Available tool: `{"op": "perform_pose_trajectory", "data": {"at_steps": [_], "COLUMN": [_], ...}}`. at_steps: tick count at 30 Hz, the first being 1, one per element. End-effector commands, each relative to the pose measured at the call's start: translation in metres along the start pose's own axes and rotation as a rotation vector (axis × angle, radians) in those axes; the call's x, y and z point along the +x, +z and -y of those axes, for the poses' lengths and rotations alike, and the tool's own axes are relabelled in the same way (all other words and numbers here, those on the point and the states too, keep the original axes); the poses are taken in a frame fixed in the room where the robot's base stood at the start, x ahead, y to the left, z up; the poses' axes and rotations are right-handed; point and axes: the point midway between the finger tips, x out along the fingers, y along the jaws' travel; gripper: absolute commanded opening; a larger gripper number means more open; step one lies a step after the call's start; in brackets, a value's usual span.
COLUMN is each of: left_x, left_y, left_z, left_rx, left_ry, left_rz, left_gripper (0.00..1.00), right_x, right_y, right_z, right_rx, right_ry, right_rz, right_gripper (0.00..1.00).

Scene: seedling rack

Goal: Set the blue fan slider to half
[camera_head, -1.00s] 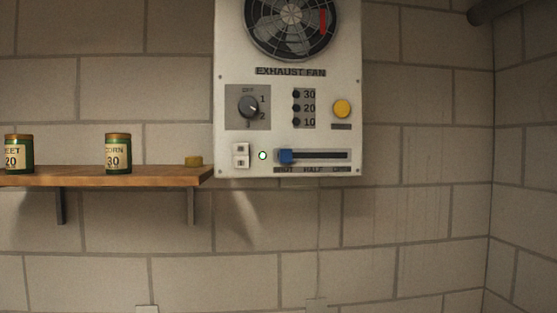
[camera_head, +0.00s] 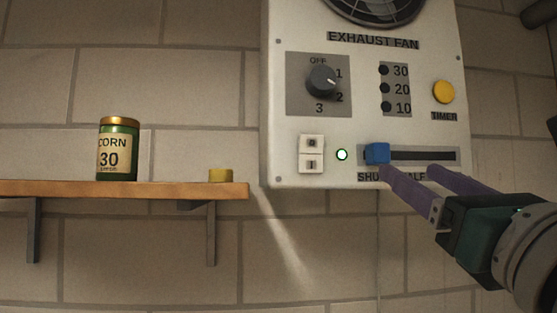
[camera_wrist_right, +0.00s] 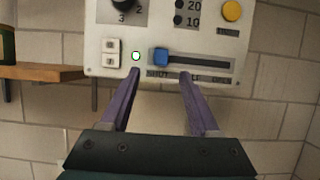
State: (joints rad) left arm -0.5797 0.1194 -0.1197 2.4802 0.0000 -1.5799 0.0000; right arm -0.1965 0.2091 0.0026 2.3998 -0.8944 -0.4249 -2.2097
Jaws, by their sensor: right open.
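The blue fan slider (camera_head: 377,153) sits at the left end of its dark horizontal slot (camera_head: 425,156), above the "SHUT" label on the white exhaust fan panel (camera_head: 285,100). My right gripper (camera_head: 408,171) has purple fingers and comes in from the lower right, just below the slot. Its fingers are apart with nothing between them. In the right wrist view the blue slider (camera_wrist_right: 161,57) lies ahead of the fingertips (camera_wrist_right: 160,74), between their lines. Whether a finger touches the panel I cannot tell. The fingers cover part of the labels under the slot. My left gripper is not in view.
The panel also carries a dark rotary knob (camera_head: 322,81), a yellow timer button (camera_head: 443,91), a white rocker switch (camera_head: 311,154) and a lit green lamp (camera_head: 342,155). A wooden shelf (camera_head: 120,188) at left holds a corn can (camera_head: 118,150) and a small yellow object (camera_head: 220,175).

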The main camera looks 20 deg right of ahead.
Motion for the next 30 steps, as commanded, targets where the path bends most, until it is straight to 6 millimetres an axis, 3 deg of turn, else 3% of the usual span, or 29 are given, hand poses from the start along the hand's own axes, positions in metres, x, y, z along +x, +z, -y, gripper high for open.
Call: {"op": "perform_pose_trajectory", "data": {"at_steps": [1,6,12,25,30], "left_x": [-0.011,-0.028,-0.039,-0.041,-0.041], "left_y": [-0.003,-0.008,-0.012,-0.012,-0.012], "left_z": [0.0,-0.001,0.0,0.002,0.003], "left_rx": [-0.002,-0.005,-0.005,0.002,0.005], "left_ry": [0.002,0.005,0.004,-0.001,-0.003], "left_rz": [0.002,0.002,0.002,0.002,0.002], "left_gripper": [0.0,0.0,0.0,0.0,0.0], "right_x": [0.012,0.046,0.073,0.082,0.082], "right_y": [0.007,0.006,0.003,-0.001,0.0], "right_z": [0.001,0.001,0.001,0.001,0.001], "right_rx": [0.002,0.005,0.007,0.007,0.007], "right_ry": [-0.003,-0.004,-0.003,-0.002,-0.002], "right_rz": [0.001,-0.001,-0.002,-0.004,-0.004], "right_gripper": [0.62,0.62,0.62,0.61,0.42]}}
